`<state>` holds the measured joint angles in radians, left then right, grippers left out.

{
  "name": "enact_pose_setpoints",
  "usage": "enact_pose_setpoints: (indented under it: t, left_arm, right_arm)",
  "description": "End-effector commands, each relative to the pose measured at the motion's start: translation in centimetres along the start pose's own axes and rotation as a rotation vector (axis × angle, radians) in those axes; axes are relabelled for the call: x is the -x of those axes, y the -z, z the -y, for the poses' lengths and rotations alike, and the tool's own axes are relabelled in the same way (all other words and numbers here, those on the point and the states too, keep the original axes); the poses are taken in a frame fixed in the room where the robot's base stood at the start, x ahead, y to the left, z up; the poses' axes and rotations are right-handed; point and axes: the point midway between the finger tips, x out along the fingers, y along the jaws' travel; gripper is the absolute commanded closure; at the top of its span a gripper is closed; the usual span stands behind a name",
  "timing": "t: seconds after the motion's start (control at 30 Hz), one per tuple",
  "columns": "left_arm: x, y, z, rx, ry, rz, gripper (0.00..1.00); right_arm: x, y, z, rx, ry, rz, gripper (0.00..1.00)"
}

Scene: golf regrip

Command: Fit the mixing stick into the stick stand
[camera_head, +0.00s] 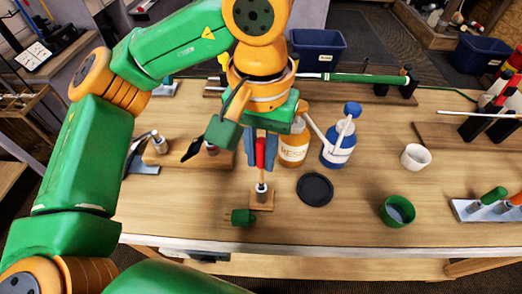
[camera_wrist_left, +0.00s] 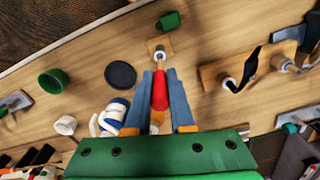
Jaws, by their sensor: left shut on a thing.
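The mixing stick (camera_head: 260,152) has a red grip and a thin pale lower shaft. My left gripper (camera_head: 261,166) is shut on its red part and holds it about upright, pointing down. The red part also shows between the fingers in the left wrist view (camera_wrist_left: 159,92). The stick stand (camera_head: 262,200) is a small wooden block with a metal socket, directly below the stick near the table's front. It also shows in the left wrist view (camera_wrist_left: 150,45). The lower shaft lines up with the socket; I cannot tell whether its tip is inside or just above. My right gripper is not in view.
A green plug-like piece (camera_head: 240,217) lies close in front of the stand. A black disc (camera_head: 315,189) lies to its right. An orange bottle (camera_head: 293,150) and a blue-capped bottle (camera_head: 340,145) stand behind. A green cup (camera_head: 397,210) and white cup (camera_head: 416,157) are farther right.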

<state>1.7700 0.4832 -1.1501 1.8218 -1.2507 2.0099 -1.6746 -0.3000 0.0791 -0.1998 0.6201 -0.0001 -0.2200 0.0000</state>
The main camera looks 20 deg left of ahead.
Motion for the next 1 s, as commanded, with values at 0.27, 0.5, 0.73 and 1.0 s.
enact_pose_setpoints:
  t: [0.27,0.5,0.73,1.0]
  left_arm:
    - [-0.8,0.0,0.0,0.0,0.0,0.0,1.0]
    - [-1.4,0.0,0.0,0.0,0.0,0.0,1.0]
    - [-2.0,0.0,0.0,0.0,0.0,0.001,1.0]
    - [-2.7,0.0,0.0,0.0,0.0,0.001,1.0]
  right_arm:
    - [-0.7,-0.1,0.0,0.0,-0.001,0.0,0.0]
    - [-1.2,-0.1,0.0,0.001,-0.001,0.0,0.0]
    - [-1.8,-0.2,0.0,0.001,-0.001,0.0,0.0]
    - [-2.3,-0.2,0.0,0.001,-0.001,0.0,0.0]
